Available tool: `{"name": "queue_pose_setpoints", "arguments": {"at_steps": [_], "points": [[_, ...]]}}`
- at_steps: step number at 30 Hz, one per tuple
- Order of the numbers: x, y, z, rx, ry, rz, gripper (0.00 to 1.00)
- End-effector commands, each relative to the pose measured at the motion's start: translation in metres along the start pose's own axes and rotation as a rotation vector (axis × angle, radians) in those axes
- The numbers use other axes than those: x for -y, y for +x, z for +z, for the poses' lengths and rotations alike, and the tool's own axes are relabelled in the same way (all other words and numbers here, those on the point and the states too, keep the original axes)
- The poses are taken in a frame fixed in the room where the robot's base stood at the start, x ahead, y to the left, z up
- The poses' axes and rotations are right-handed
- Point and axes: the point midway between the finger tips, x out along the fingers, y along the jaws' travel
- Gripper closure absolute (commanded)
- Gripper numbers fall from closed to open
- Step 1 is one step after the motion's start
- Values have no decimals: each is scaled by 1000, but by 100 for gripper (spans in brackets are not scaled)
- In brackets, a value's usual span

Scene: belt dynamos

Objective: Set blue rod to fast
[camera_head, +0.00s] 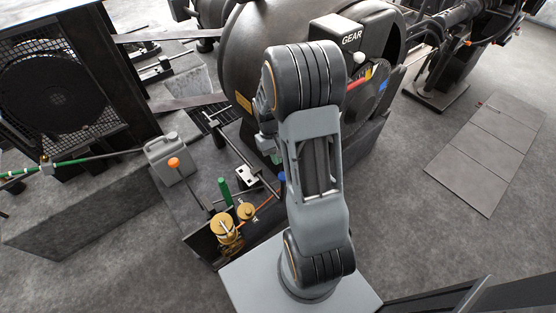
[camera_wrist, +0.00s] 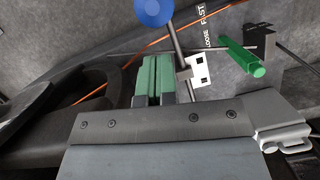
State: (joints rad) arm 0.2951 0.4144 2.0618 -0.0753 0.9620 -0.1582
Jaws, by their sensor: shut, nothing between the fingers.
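The blue rod shows in the wrist view as a round blue knob (camera_wrist: 153,12) on a thin dark shaft. The shaft runs down and right to a white bracket (camera_wrist: 198,70) with dark square holes. The words LOOSE and FAST are printed on the floor plate right of the shaft. I cannot tell which one the rod is set to. My gripper (camera_wrist: 153,78) is shut and empty, its green fingertips below the knob and left of the bracket, apart from the knob. In the head view a bit of the blue knob (camera_head: 282,177) shows beside my arm.
A green handle (camera_wrist: 240,57) lies right of the bracket. In the head view, an orange-knobbed lever (camera_head: 174,162), brass parts (camera_head: 226,230) and a grey can (camera_head: 168,157) stand left of my arm. The big dark dynamo (camera_head: 250,60) stands behind. Open floor lies to the right.

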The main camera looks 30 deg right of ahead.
Motion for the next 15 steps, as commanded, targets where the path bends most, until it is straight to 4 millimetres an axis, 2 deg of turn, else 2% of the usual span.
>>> {"name": "queue_pose_setpoints", "arguments": {"at_steps": [2, 9, 15], "points": [[0, -13, -7, -4, -1, 1, 100], [2, -63, -7, -7, -8, 4, 100], [3, -91, -7, -6, -9, 4, 100]]}}
